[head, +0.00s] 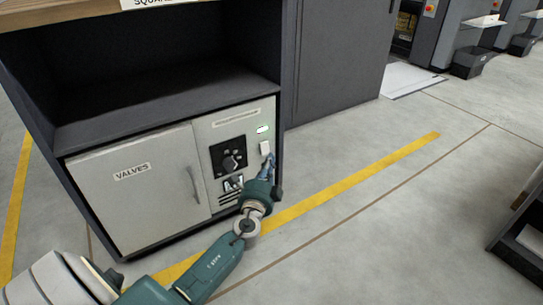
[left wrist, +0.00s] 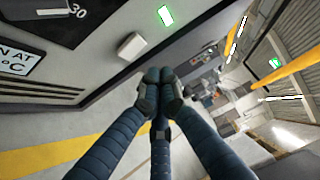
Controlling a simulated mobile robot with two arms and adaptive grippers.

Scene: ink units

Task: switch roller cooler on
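The roller cooler's control panel (head: 205,133) is on the right half of the low cabinet. It has a black dial with a knob (head: 230,161), a lit green indicator (head: 262,129) and a white switch (head: 265,147) below it. In the left wrist view the white switch (left wrist: 131,46) and the glowing green indicator (left wrist: 165,15) show near the top. My left gripper (head: 269,163) is just below the switch in the head view. Its fingers are drawn together with nothing between them (left wrist: 160,80). I cannot tell whether the fingertips touch the panel. My right gripper is out of view.
A door labelled VALVES (head: 135,185) with a vertical handle fills the cabinet's left half, under an open dark shelf (head: 170,98). A tall dark cabinet (head: 335,60) stands behind to the right.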

